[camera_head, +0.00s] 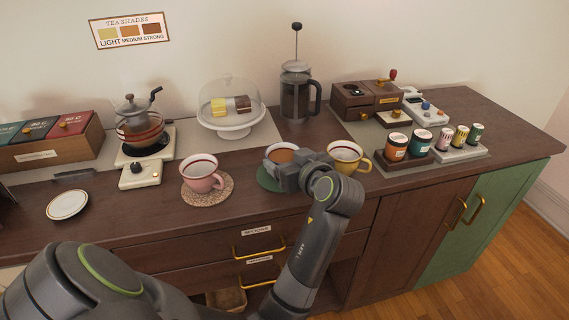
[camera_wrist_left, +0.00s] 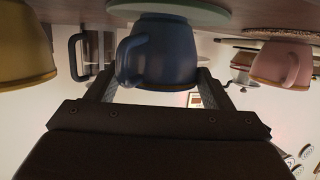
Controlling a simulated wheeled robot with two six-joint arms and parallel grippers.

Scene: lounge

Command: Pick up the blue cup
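The blue cup (camera_head: 268,158) stands upright on a green coaster (camera_head: 267,181) on the counter in the head view, with brown liquid inside. My left gripper (camera_head: 287,172) is at its near side and hides much of its front. In the left wrist view, which is upside down, the blue cup (camera_wrist_left: 168,52) shows with its handle to the left. The fingers of my left gripper (camera_wrist_left: 155,85) reach along either side of it and look open, with a small gap by the handle. The cup hides the fingertips, so contact is unclear. My right gripper is not in view.
A pink cup (camera_head: 201,179) stands on a coaster to the left. A yellow cup (camera_head: 345,164) stands close on the right, beside my left wrist. A french press (camera_head: 295,100) and a domed cake stand (camera_head: 231,130) are behind. Several jars stand further right.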

